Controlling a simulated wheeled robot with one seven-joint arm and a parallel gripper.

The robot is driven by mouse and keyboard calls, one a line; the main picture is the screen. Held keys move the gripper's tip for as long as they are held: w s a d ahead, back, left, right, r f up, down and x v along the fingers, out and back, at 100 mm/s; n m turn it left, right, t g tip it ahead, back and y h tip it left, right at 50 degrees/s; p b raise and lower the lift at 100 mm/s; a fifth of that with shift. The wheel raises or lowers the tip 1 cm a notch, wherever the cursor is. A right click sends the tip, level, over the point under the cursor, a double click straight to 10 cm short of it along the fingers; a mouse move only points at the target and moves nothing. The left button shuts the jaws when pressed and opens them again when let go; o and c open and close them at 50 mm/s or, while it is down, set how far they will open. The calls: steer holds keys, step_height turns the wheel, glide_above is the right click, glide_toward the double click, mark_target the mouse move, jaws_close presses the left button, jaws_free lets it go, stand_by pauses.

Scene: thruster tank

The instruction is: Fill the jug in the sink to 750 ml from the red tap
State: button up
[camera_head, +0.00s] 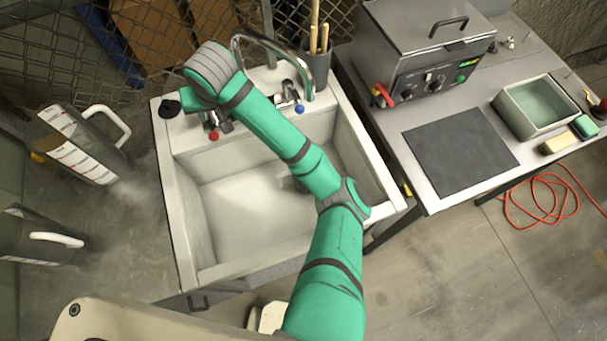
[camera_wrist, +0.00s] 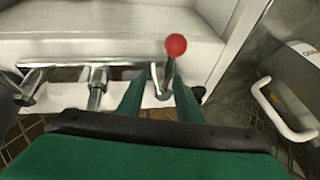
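The white sink (camera_head: 185,235) stands in the middle of the head view, with my green arm across it. The red tap knob (camera_head: 214,136) is at the sink's back left; the wrist view shows it as a red ball (camera_wrist: 175,45) on a chrome lever. My gripper (camera_wrist: 158,78) is at this lever, its two green fingers apart. The right fingertip is close to the lever just below the ball; contact is unclear. I see no jug in the visible part of the sink.
A second jug (camera_head: 30,240) is at the far left. The blue tap knob (camera_head: 299,109) and curved spout (camera_head: 262,38) are at the sink's back. A steel bench (camera_head: 440,200) with a machine (camera_head: 425,50) and green tray (camera_head: 505,110) stands right. An orange cable (camera_head: 545,210) lies on the floor.

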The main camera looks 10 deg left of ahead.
steer(key=shift+r, duration=0.1)
steer(key=w+a+r+v, duration=0.1)
steer(key=v, duration=1.5)
steer(key=shift+a, duration=0.3)
steer(key=shift+w, duration=0.15)
